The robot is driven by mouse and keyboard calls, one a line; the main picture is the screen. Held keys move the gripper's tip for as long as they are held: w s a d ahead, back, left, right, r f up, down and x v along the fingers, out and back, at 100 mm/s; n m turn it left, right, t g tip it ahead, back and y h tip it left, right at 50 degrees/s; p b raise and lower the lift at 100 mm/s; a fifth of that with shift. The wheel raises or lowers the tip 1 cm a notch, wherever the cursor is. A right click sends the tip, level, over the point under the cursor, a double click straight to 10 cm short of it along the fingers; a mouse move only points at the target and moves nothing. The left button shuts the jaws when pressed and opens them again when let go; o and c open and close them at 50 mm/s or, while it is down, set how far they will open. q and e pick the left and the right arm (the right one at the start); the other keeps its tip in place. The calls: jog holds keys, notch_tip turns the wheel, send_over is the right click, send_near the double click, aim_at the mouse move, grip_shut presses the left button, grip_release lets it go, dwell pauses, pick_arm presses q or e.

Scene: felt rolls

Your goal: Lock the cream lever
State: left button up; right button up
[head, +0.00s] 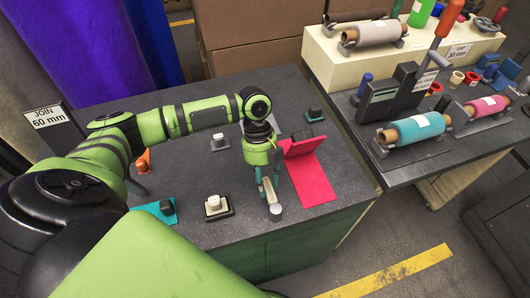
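My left gripper (269,190) points down at the table's front right, beside the red felt sheet (312,180). A pale cream bar with a round grey end (275,209) shows at its fingertips and looks like the cream lever. Whether the fingers grip it or only stand beside it is too small to tell. A cream-topped block on a dark base (214,204) sits to the left of the gripper, apart from it. My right gripper is not in view.
The dark table (215,236) also carries a teal piece (158,209), an orange piece (144,161) and a pale block (219,141). A side bench at right holds a teal roll (417,134) and a pink roll (485,107).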

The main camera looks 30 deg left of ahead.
pick_arm(q)
jog(key=shift+o, duration=0.5)
jog(key=shift+w, duration=0.1)
jog(key=shift+r, duration=0.1)
jog(key=v, duration=1.1)
jog(key=shift+r, duration=0.35)
jog(key=shift+f, duration=0.1)
